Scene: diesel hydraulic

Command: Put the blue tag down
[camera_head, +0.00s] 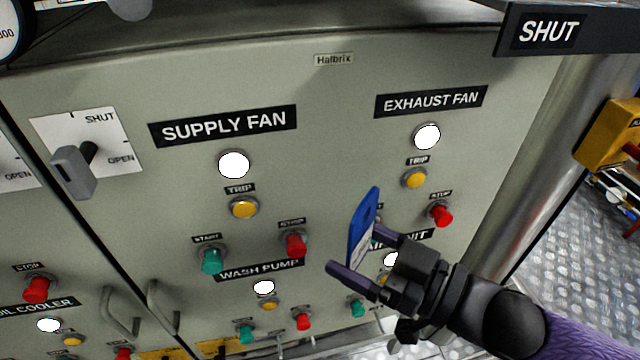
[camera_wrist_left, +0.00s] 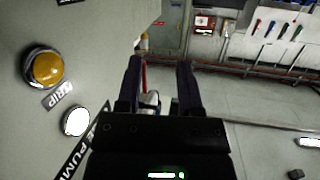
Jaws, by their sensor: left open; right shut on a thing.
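The blue tag (camera_head: 362,222) is held upright and a little tilted in front of the panel, in the head view right of centre. My right gripper (camera_head: 357,250) is shut on the lower, pale part of the tag, and its arm comes in from the right. The tag's lower end is partly hidden by the fingers. My left gripper (camera_wrist_left: 160,80) shows only in the left wrist view, with its two fingers apart and nothing seen between them.
The grey control panel (camera_head: 330,90) fills most of the head view, with several lamps, yellow trip buttons and protruding knobs. A switch handle (camera_head: 75,170) sticks out at the left. A yellow box (camera_head: 612,135) is at the far right, above patterned metal floor.

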